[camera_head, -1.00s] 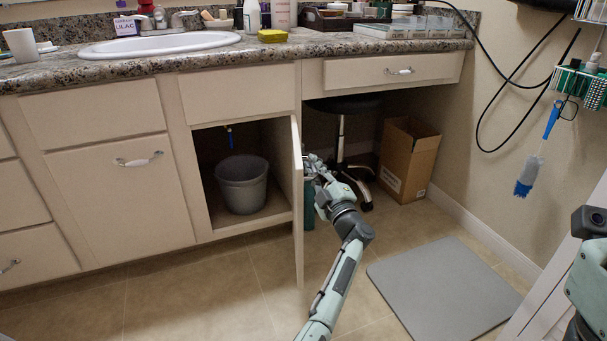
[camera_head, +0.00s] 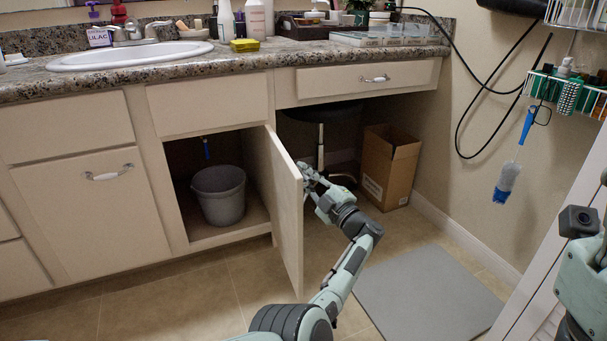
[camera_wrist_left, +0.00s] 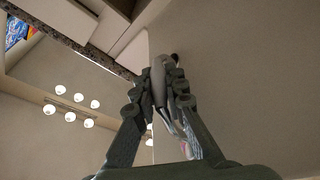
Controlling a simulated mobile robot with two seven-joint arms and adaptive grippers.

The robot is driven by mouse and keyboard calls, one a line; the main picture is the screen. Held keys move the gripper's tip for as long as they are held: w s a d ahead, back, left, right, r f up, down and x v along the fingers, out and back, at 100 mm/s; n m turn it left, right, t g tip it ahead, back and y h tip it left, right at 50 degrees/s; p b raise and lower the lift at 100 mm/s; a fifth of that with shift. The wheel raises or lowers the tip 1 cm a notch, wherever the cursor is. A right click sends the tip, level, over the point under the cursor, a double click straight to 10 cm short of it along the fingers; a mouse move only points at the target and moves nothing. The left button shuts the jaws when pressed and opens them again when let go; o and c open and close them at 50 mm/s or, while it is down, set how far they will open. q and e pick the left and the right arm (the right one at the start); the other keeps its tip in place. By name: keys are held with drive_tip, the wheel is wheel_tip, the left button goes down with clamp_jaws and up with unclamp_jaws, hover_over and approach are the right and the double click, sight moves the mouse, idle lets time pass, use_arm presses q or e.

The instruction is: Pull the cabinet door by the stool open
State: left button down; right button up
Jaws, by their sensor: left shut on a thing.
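The cabinet door (camera_head: 281,205) stands swung outward from the cabinet opening, with its inner face showing. My left gripper (camera_head: 308,177) is at the outer side of the door, partly behind its free edge. In the left wrist view, the left gripper (camera_wrist_left: 165,85) is shut on the grey door handle (camera_wrist_left: 159,88), beside the broad beige door face (camera_wrist_left: 240,90). The handle is hidden behind the door in the head view. The dark stool (camera_head: 321,140) stands under the counter, just right of the door. My right gripper is out of view.
A grey bucket (camera_head: 219,196) sits inside the open cabinet. A cardboard box (camera_head: 388,168) stands right of the stool by the wall. A grey mat (camera_head: 430,300) lies on the floor at right. Tiled floor is clear left of the door.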

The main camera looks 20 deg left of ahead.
use_arm(q)
drive_tip(key=c, duration=1.8)
unclamp_jaws()
drive_tip(key=shift+s+d+f, duration=0.1)
drive_tip(key=shift+d+f, duration=0.2)
drive_tip(key=shift+f, duration=0.1)
drive_tip(key=shift+c, duration=0.2)
drive_tip(key=shift+r, duration=0.15)
drive_tip(key=v, duration=1.2)
drive_tip(key=shift+s, duration=0.1)
